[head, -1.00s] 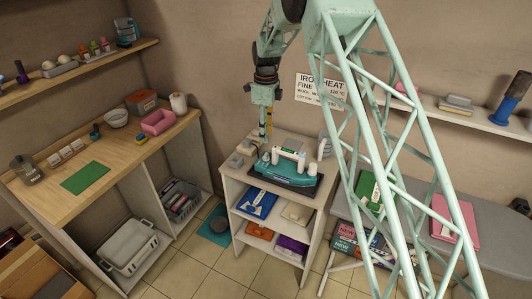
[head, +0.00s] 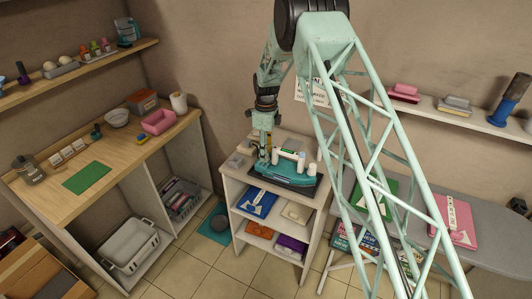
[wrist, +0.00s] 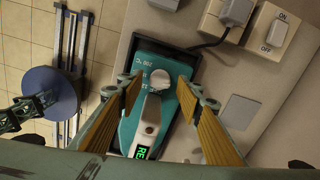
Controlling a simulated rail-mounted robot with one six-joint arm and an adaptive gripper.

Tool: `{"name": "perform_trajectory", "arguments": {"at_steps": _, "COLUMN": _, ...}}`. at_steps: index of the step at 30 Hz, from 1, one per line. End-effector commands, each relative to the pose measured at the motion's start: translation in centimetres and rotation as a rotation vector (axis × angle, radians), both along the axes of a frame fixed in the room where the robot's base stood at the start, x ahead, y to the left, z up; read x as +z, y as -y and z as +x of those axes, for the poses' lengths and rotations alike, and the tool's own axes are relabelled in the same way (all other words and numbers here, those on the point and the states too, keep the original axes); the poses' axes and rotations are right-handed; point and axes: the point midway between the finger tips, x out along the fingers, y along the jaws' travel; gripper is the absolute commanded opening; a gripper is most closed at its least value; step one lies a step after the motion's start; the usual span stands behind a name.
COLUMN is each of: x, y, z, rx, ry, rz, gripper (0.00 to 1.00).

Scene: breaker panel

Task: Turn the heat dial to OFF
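The heat dial (wrist: 160,78) is a white round knob on the teal iron unit (wrist: 140,58), seen in the wrist view. Markings beside it seem to read "200 °C". A green lit display (wrist: 146,154) is partly cut off by my gripper. My gripper (wrist: 159,88) is open, with one ochre-padded finger on each side of the dial and nothing between them but the view of the knob. I cannot tell its height above the dial. In the head view the gripper (head: 263,158) is at the left end of the teal unit (head: 290,176), which stands on a small shelf unit (head: 229,184).
An ON/OFF wall-type switch (wrist: 278,32) and a plugged socket (wrist: 225,16) with a black cord lie right of the iron unit. A wooden counter (head: 40,190) stands left, and an ironing board (head: 480,248) right.

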Motion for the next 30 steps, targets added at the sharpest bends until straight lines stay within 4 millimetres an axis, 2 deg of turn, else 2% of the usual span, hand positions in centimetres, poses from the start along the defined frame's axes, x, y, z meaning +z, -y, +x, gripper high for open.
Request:
{"name": "perform_trajectory", "arguments": {"at_steps": 11, "x": -0.29, "y": 0.0, "z": -0.02, "rx": 0.0, "ry": 0.0, "rz": 0.0, "gripper": 0.33}}
{"name": "perform_trajectory", "arguments": {"at_steps": 20, "x": -0.28, "y": 0.0, "z": -0.02, "rx": 0.0, "ry": 0.0, "rz": 0.0, "gripper": 0.09}}
{"name": "perform_trajectory", "arguments": {"at_steps": 30, "x": -0.42, "y": -0.01, "z": 0.01, "rx": 0.053, "ry": 0.0, "rz": 0.0, "gripper": 0.09}}
